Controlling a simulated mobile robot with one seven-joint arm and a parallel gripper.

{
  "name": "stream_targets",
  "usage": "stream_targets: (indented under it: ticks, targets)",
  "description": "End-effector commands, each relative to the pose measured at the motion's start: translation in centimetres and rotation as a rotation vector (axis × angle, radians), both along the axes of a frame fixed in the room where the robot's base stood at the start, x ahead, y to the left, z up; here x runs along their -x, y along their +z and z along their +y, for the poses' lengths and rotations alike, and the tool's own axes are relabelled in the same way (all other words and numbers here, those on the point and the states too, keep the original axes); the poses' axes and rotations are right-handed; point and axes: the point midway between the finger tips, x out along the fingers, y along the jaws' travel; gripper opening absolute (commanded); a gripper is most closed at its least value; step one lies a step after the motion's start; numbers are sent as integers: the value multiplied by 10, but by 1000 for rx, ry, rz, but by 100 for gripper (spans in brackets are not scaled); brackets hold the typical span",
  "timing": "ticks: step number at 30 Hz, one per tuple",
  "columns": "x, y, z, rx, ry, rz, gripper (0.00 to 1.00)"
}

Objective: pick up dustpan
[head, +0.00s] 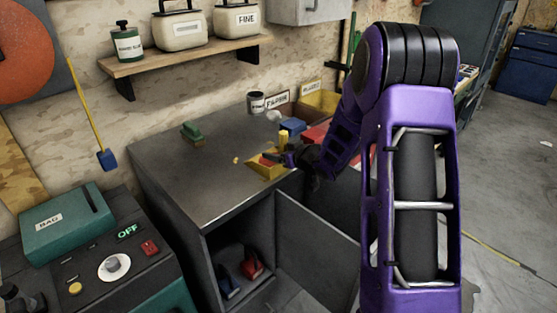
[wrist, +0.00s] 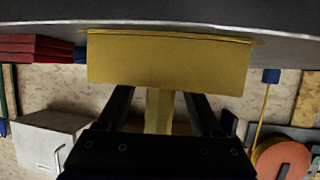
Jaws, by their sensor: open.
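The yellow dustpan (head: 265,171) sits on top of the dark metal cabinet, near its right part. In the wrist view its wide yellow pan (wrist: 168,62) spans the upper middle, and its narrow handle (wrist: 158,108) runs down between my two fingers. My gripper (wrist: 160,100) is open, with one dark finger on each side of the handle and a visible gap to each. In the head view my gripper (head: 298,160) is at the right of the pan, small and partly hidden by my forearm.
A green-topped brush (head: 191,131) lies farther back on the cabinet top (head: 200,170). A cup (head: 256,102), yellow bin (head: 319,101) and red items stand behind. The cabinet door (head: 310,245) hangs open below. The cabinet top's left front is clear.

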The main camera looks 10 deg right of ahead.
Motion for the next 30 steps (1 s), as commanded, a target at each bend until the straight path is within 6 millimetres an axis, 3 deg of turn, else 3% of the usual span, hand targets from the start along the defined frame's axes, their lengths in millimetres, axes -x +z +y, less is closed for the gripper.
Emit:
stream_targets:
  ticks: [4, 15, 26, 30]
  targets:
    - [0, 0, 0, 0, 0, 0, 67]
    - [0, 1, 0, 0, 0, 0, 0]
    - [0, 1, 0, 0, 0, -1, 0]
    - [0, 10, 0, 0, 1, -4, 0]
